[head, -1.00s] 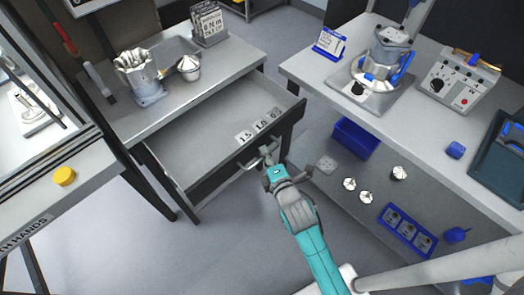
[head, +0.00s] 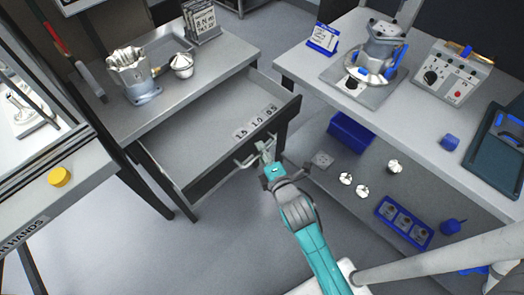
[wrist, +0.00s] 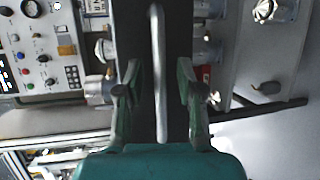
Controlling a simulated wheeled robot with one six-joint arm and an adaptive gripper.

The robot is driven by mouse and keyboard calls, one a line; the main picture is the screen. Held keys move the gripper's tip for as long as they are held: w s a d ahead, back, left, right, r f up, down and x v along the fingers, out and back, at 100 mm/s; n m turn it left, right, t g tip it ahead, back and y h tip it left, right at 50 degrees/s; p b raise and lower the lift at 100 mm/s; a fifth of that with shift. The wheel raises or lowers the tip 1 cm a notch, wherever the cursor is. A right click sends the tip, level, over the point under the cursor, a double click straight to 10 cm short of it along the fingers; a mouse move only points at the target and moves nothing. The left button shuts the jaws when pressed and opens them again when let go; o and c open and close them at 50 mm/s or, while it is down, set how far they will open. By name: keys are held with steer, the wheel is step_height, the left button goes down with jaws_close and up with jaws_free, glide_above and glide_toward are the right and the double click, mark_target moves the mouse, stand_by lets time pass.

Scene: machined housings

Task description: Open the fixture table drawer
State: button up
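The fixture table (head: 215,72) stands at the upper left of the head view. Its drawer (head: 205,145) is pulled well out, and its inside shows a pale floor with several number labels (head: 254,123) near the front. The drawer handle (head: 244,162) is a pale bar on the dark drawer front. It also shows as an upright bar in the wrist view (wrist: 158,70). My gripper (head: 265,158) is at the handle. In the wrist view my gripper (wrist: 160,85) is open, with one finger on each side of the bar and a visible gap on both sides.
A grey fixture (head: 134,75) and a small metal part (head: 181,65) stand on the tabletop. A second bench (head: 305,68) at the right carries a machine and control box (head: 452,76). Its lower shelf holds a blue bin (head: 350,133) and several parts. The floor left of my arm is clear.

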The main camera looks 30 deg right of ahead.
steer(key=v, duration=1.1)
steer(key=shift+s, duration=0.2)
steer(key=s+r+m, duration=0.2)
steer(key=s+m, duration=0.7)
steer(key=s, duration=0.3)
steer(key=s+a+r+m+g+y, duration=0.1)
steer(key=s+r+m, duration=0.1)
steer(key=s+m, duration=0.7)
steer(key=s, duration=0.3)
steer(key=shift+s+a, duration=0.3)
steer(key=shift+s, duration=0.1)
steer(key=shift+a, duration=0.1)
